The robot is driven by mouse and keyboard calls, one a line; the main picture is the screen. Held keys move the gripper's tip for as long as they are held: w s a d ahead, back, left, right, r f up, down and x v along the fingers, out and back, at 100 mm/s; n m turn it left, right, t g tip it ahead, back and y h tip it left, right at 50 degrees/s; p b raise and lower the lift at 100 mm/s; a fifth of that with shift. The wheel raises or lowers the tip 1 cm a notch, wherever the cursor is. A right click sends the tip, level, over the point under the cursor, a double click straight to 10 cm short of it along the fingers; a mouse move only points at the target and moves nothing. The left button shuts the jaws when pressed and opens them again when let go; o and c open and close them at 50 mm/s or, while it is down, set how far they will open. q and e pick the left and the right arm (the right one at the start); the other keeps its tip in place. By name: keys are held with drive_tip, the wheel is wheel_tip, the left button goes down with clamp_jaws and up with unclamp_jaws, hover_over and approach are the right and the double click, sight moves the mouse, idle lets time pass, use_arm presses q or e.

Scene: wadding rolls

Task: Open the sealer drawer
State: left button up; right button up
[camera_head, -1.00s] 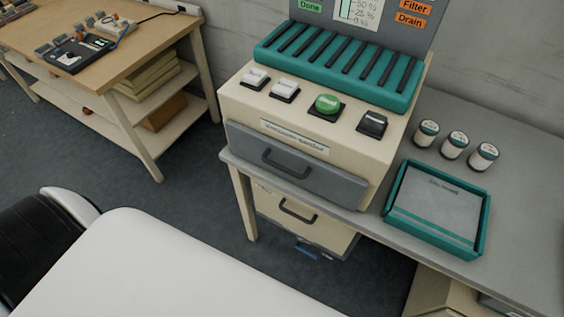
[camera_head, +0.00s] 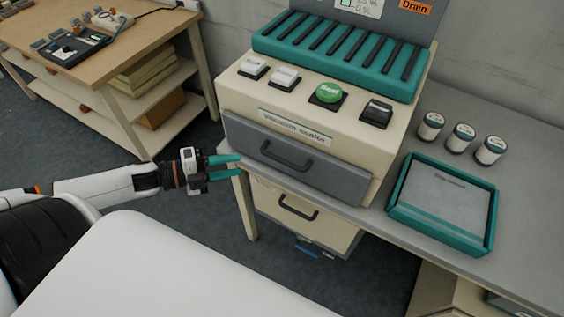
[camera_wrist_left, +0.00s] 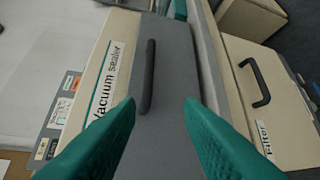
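The vacuum sealer (camera_head: 330,115) is a cream box on the grey bench, with a grey drawer front (camera_head: 340,180) and a dark bar handle (camera_head: 285,155). The drawer sits shut. My left gripper (camera_head: 238,167) is to the left of the drawer, apart from the handle, with its teal fingers spread and nothing between them. In the left wrist view, the drawer handle (camera_wrist_left: 148,76) appears ahead of and between the two open fingers (camera_wrist_left: 160,125), beside the "Vacuum Sealer" label (camera_wrist_left: 107,78). My right gripper is not in view.
A lower cream drawer (camera_head: 325,232) with its own handle (camera_head: 298,207) hangs under the bench; its label reads "Filter" in the wrist view. A teal tray (camera_head: 440,248) and three jars (camera_head: 461,137) stand to the right. A wooden table (camera_head: 120,65) is at the left.

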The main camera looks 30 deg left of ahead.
sight(278, 161)
use_arm(q)
drive_tip(key=shift+m+g+h, duration=0.4)
drive_tip(key=shift+m+h, duration=0.2)
drive_tip(key=x, duration=0.4)
drive_tip(key=r+x, duration=0.1)
drive_tip(key=x, duration=0.3)
drive_tip(key=d+p+x, duration=0.1)
drive_tip(key=x, duration=0.3)
drive_tip(key=shift+s+d+r, duration=0.25)
drive_tip(key=shift+r, duration=0.05)
clamp_jaws()
